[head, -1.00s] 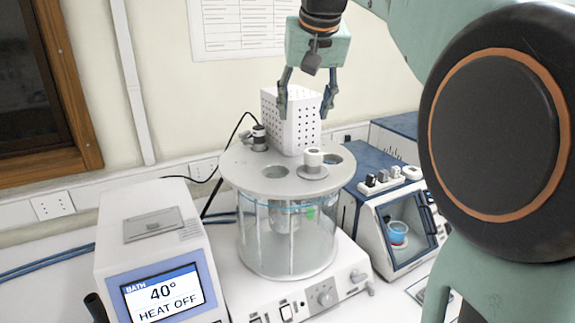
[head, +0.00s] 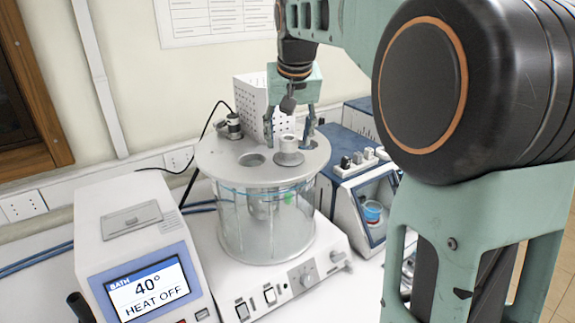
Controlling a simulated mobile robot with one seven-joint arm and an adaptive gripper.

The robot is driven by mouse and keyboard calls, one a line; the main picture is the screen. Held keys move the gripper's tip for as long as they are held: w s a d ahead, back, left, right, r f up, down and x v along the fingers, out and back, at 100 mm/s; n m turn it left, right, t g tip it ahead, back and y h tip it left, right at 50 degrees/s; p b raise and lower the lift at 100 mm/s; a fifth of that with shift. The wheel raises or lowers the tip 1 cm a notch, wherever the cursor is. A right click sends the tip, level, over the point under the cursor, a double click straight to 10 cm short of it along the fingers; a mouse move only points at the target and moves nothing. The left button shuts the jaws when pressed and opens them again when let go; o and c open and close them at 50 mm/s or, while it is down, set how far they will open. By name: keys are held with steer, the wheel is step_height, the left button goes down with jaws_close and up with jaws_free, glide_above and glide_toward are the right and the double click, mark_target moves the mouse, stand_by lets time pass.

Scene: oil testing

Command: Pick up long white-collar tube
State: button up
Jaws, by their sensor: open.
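The white-collar tube (head: 289,144) stands upright in the round grey lid of the glass bath. Its white collar sits above the lid on a wider grey disc, and its lower part shows only dimly through the glass. My gripper (head: 288,135) points down at the collar from above, open, with one finger to each side of it in the picture. I cannot tell whether the fingers touch the collar or how their depth lines up with it.
The bath lid (head: 215,157) has an empty hole (head: 252,159) left of the tube and a grey fitting with a cable (head: 234,126) at the back. A perforated white box (head: 252,92) stands behind. A heater unit (head: 130,245) reads 40°, HEAT OFF. A blue-and-white device (head: 352,170) stands right.

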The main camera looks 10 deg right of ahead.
steer(key=shift+w+f, duration=0.25)
steer(key=shift+f, duration=0.4)
jaws_close()
steer(key=shift+r, duration=0.15)
step_height(320, 180, up, 18)
steer(key=s+b, duration=0.8)
steer(key=s, duration=1)
steer(key=shift+a, duration=0.45)
